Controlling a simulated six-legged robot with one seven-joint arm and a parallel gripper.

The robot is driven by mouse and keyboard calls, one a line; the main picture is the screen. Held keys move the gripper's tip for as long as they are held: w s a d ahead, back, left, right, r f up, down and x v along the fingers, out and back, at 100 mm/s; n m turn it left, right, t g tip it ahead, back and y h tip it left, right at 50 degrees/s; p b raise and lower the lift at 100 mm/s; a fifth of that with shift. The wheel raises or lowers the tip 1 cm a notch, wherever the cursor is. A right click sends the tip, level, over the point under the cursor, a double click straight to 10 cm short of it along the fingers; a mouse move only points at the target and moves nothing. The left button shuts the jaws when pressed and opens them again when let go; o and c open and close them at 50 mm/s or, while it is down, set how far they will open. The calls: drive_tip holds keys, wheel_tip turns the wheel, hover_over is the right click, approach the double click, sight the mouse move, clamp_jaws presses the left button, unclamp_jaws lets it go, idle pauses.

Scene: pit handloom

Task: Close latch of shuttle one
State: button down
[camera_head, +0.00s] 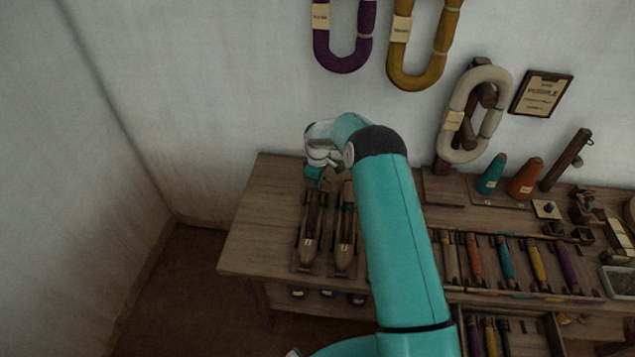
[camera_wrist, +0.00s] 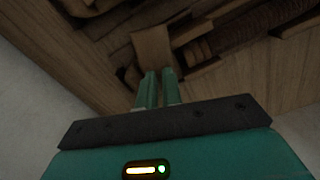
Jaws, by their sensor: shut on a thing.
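Two boat-shaped wooden shuttles lie side by side near the table's left end: a left one (camera_head: 309,232) and a right one (camera_head: 345,230). Each has a small pale tag whose mark I cannot read clearly. My gripper (camera_head: 316,174) is at the far end of the shuttles, partly hidden by my own wrist. In the wrist view, the green fingers (camera_wrist: 158,88) are close together, at a flat brown latch piece (camera_wrist: 152,46), and are shut on it. A ribbed wound bobbin (camera_wrist: 197,50) lies in a shuttle beside it. The latch's exact angle is hard to tell.
The wooden table (camera_head: 252,235) is bare left of the shuttles. A teal cone (camera_head: 491,175), an orange cone (camera_head: 525,178) and a rack of coloured bobbins (camera_head: 505,262) are to the right. Yarn hanks hang on the wall behind, including a cream hank (camera_head: 460,125).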

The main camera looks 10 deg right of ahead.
drive_tip(key=m, duration=0.4)
drive_tip(key=shift+m, duration=0.3)
drive_tip(key=m, duration=0.3)
drive_tip(key=shift+m, duration=0.4)
drive_tip(key=m, duration=0.6)
drive_tip(key=c, duration=1.8)
unclamp_jaws()
wheel_tip(320, 180, up, 14)
drive_tip(key=shift+f, duration=0.1)
